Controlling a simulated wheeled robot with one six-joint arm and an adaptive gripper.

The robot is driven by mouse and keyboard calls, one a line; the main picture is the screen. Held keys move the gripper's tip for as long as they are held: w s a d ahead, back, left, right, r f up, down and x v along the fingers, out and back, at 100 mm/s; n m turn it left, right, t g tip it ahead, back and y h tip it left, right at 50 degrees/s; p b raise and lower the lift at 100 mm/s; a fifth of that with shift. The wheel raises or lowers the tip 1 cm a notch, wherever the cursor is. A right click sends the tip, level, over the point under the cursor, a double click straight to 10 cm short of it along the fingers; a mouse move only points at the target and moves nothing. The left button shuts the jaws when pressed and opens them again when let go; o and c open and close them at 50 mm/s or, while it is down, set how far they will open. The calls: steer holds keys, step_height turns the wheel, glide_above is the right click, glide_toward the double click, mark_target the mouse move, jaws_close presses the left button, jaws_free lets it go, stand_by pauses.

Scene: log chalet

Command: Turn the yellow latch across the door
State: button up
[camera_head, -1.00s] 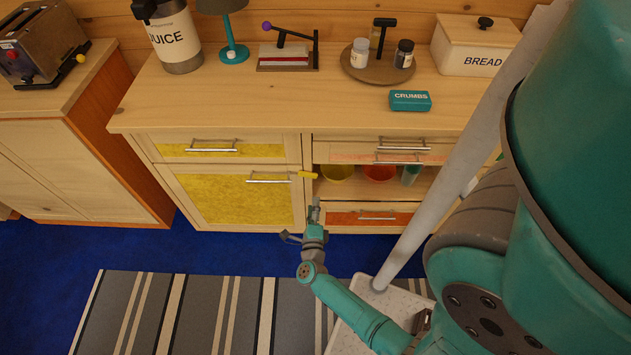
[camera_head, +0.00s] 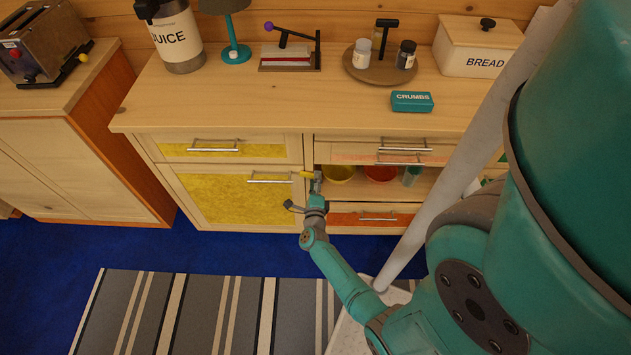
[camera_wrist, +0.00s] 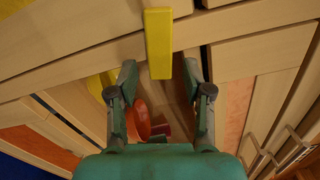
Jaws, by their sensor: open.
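The yellow latch (camera_head: 307,175) is a small bar at the right edge of the yellow-panelled door (camera_head: 225,199) in the head view. It lies roughly level and reaches past the door edge toward the open shelf. In the wrist view the latch (camera_wrist: 159,44) shows large at the top centre. My gripper (camera_head: 317,180) is at the latch's right end in the head view. In the wrist view its two fingers (camera_wrist: 160,75) are spread, with the latch's free end between their tips. I cannot tell whether either finger touches it.
A metal handle (camera_head: 270,181) crosses the door's upper right part. Right of the door, an open shelf holds a yellow bowl (camera_head: 340,174), a red bowl (camera_head: 381,174) and a green cup (camera_head: 411,176). An orange drawer (camera_head: 370,219) lies below.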

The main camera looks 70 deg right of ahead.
jaws_close()
steer(key=shift+r+n, duration=0.2)
steer(key=shift+n, duration=0.6)
steer(key=shift+r+n, duration=0.15)
steer(key=shift+n, duration=0.65)
jaws_free()
